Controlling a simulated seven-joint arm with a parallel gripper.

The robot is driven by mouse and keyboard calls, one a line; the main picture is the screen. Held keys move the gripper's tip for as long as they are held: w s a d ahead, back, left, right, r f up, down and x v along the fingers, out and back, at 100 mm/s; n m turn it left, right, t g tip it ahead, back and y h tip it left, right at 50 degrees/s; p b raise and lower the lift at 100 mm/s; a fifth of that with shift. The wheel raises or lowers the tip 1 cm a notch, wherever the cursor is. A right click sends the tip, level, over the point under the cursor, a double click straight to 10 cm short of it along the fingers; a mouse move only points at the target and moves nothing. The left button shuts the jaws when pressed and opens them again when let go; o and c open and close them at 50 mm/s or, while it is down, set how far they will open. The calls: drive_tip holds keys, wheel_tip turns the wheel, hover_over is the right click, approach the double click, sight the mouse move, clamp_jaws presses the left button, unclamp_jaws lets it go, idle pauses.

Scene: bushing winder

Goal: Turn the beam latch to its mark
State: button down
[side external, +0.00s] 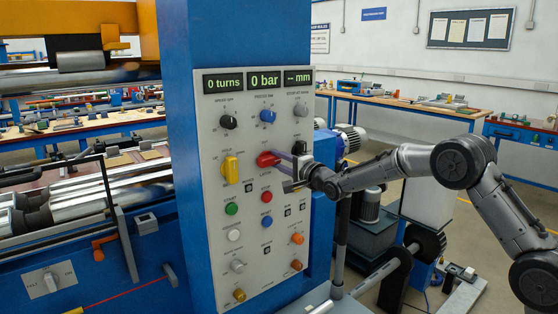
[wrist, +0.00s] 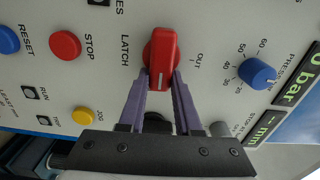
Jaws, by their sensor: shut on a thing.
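The beam latch is a red rotary knob (wrist: 163,45) on the grey control panel. In the wrist view its bar handle stands upright, with a white line on its lower end pointing down, toward my gripper. The printed word LATCH is left of it; a short tick with the word OUT is to its right. In the side view the red knob (side external: 265,159) sits mid-panel, partly hidden by my fingers. My gripper (wrist: 160,77) has its two purple fingers shut on the handle's lower end, one on each side. It also shows in the side view (side external: 278,159).
A blue pressure dial (wrist: 257,73) is to the right in the wrist view; a red STOP button (wrist: 65,46) is to the left. A yellow selector (side external: 230,168) stands left of the latch in the side view. Displays read 0 turns and 0 bar.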

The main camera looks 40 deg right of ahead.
drive_tip(key=shift+f+m, duration=0.1)
drive_tip(key=shift+m, duration=0.3)
drive_tip(key=c, duration=0.6)
unclamp_jaws()
drive_tip(key=s, duration=1.4)
drive_tip(key=shift+w, duration=0.1)
